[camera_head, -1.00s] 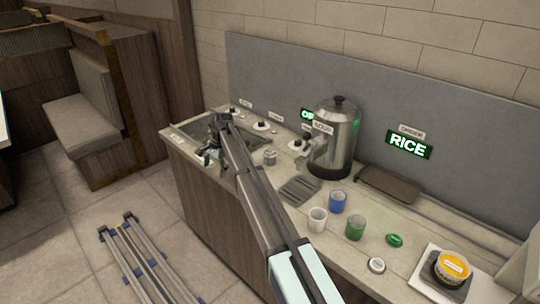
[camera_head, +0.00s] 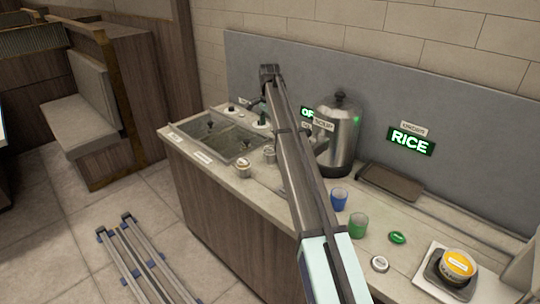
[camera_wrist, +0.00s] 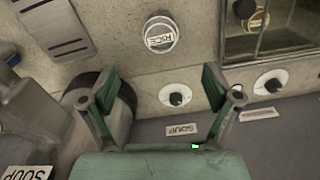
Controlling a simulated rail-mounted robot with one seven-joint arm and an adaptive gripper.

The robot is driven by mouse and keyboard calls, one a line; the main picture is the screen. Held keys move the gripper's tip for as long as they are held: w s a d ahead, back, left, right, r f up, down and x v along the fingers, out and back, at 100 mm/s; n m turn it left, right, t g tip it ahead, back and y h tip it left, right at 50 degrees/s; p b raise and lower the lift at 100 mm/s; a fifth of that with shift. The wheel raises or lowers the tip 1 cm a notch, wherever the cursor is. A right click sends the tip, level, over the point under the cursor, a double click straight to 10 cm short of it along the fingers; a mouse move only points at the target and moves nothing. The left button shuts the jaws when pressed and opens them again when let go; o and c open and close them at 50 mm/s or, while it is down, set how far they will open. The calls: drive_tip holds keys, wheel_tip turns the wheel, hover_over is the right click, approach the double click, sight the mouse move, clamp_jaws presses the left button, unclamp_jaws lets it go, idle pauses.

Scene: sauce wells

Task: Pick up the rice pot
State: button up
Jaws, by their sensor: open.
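The rice pot (camera_wrist: 160,34) shows in the wrist view as a round, pale lid marked RICE on the counter, at top centre. In the head view, the small grey jar (camera_head: 270,154) between the sauce wells and the kettle appears to be this pot. My gripper (camera_wrist: 160,92) is open, its two green-grey fingers wide apart with nothing between them. In the wrist view the pot lies beyond the fingertips, towards the top. In the head view my gripper (camera_head: 269,82) is raised near the back wall panel, above and behind the pot; its fingers are hard to make out.
A metal soup kettle (camera_head: 339,133) stands right of the pot. Sunken wells (camera_head: 222,140) lie left. Another small jar (camera_head: 243,168) stands near the front edge. Blue (camera_head: 338,199) and green (camera_head: 358,225) cups stand right of my arm. Black knobs (camera_wrist: 177,95) line the counter's back.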

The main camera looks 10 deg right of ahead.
sight(269, 148)
wheel_tip(269, 148, down, 8)
drive_tip(key=shift+f+p, duration=0.2)
drive_tip(key=shift+p, duration=0.7)
drive_tip(key=shift+f+p, duration=1.05)
drive_tip(key=shift+f, duration=1.55)
drive_tip(key=c, duration=1.4)
